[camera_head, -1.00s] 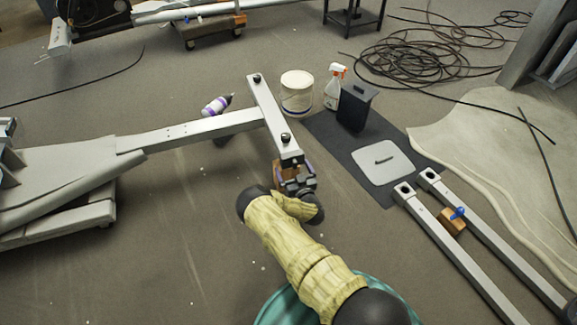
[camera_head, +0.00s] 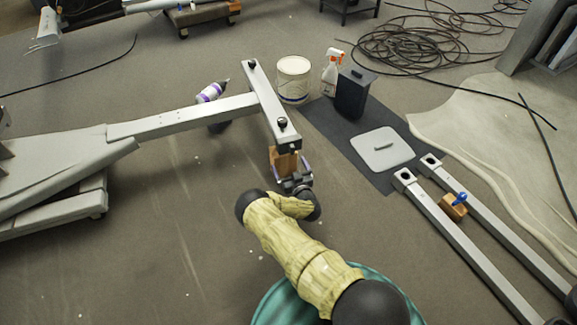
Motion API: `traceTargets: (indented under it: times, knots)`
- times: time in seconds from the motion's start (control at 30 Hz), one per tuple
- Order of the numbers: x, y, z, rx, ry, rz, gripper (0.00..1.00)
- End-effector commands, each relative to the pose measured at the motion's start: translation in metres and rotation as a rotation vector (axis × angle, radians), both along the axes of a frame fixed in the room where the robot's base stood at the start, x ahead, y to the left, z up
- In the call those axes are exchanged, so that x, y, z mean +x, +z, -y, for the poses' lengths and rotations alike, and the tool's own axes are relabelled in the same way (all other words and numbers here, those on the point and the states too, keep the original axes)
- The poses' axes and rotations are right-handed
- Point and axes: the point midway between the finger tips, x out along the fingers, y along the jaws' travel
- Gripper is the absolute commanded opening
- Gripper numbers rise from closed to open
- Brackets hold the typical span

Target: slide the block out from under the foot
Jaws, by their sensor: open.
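A wooden block (camera_head: 285,160) stands at the near end of the elliptical's grey cross-bar foot (camera_head: 268,100), low beneath the bar's end. Its lower part is hidden by my gripper. My gripper (camera_head: 292,178) is open, with its purple-edged fingers at the near side of the block. I cannot tell whether the fingers touch it. The grey beam (camera_head: 185,120) runs from the cross-bar to the machine body at the left.
A white bucket (camera_head: 293,80), a spray bottle (camera_head: 332,73) and a dark bin (camera_head: 353,93) stand behind on the right. A grey lid (camera_head: 382,148) lies on a dark mat (camera_head: 325,125). Metal rails (camera_head: 455,240) with a second wooden block (camera_head: 453,206) lie right. Floor left of my arm is clear.

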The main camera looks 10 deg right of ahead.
Motion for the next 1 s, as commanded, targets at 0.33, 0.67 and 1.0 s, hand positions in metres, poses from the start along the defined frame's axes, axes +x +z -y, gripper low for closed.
traceTargets:
  times: [0.33,0.67,1.0]
  knots:
    - [0.034,-0.02,-0.007,0.0,0.004,0.002,1.0]
    - [0.069,-0.018,-0.013,0.001,0.005,0.001,1.0]
    - [0.074,-0.015,-0.013,0.001,0.003,-0.001,1.0]
